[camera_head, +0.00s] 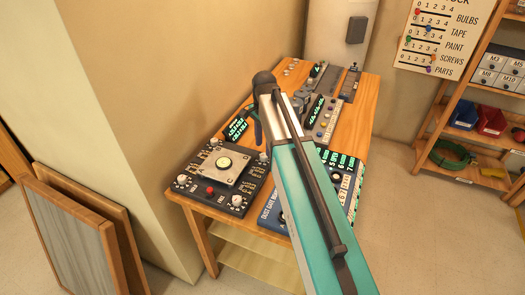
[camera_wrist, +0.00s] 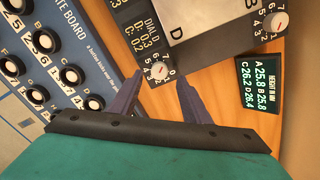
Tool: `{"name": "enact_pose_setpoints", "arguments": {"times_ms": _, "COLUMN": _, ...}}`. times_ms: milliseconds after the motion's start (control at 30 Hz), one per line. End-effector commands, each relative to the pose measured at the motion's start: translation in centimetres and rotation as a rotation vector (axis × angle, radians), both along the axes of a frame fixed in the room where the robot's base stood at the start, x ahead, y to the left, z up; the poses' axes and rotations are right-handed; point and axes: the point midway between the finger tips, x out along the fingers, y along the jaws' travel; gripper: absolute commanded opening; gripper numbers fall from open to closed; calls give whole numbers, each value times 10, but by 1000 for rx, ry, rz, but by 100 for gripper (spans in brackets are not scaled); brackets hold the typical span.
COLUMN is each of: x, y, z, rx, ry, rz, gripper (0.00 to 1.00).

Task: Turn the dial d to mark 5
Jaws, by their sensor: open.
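The dial d (camera_wrist: 159,71) is a small pale knob with numerals around it, beside the letter D on a metal plate (camera_wrist: 205,20). Its pointer is too small to read surely. My gripper (camera_wrist: 160,78) shows two dark purple fingers, open and apart, one on each side of the dial in the picture. I cannot tell whether they touch it or how high they are. In the head view the metal plate (camera_head: 224,166) sits on a dark panel with knobs at its corners. My arm covers part of the bench there.
A display of heights (camera_wrist: 258,81) lies right of the fingers. Another dial (camera_wrist: 275,22) is at the upper right. A blue board with several knobs (camera_wrist: 40,60) lies to the left. In the head view, other panels stand farther back on the wooden bench (camera_head: 360,118).

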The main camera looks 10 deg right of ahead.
Motion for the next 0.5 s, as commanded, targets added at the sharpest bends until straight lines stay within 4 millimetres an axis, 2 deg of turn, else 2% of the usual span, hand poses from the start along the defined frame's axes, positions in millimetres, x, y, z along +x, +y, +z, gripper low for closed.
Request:
{"name": "enact_pose_setpoints", "arguments": {"times_ms": 200, "x": -1, "y": 0, "z": -21, "rx": 0, "ry": 2, "rz": 1, "gripper": 43}}
{"name": "enact_pose_setpoints", "arguments": {"times_ms": 500, "x": -1, "y": 1, "z": -39, "rx": 0, "ry": 1, "rz": 1, "gripper": 43}}
